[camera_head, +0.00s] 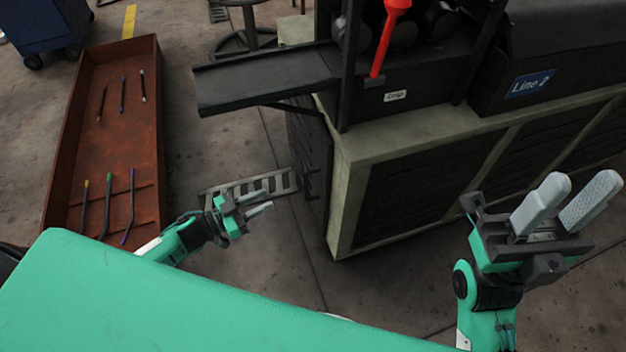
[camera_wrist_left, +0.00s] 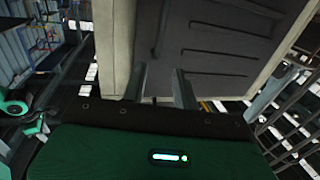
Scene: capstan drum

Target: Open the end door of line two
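The line two machine carries a blue "Line 2" sign (camera_head: 529,84). Its end door (camera_head: 308,145) is a dark panel on the left end of the pale-framed cabinet, seen at a steep angle, and looks shut. A dark handle (camera_head: 312,186) stands out from it low down. In the left wrist view the slotted door (camera_wrist_left: 225,45) fills the upper middle, with the handle (camera_wrist_left: 160,32) near its left edge. My left gripper (camera_head: 265,200) is open and empty, left of the door and apart from the handle. My right gripper (camera_head: 582,182) is open and empty before the cabinet's long side.
A dark chute (camera_head: 265,78) juts left above the door. A red lever (camera_head: 386,40) stands on the machine. A rusty tray (camera_head: 62,150) with several rods lies on the floor at left. A slotted floor grate (camera_head: 285,183) lies beyond my left gripper.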

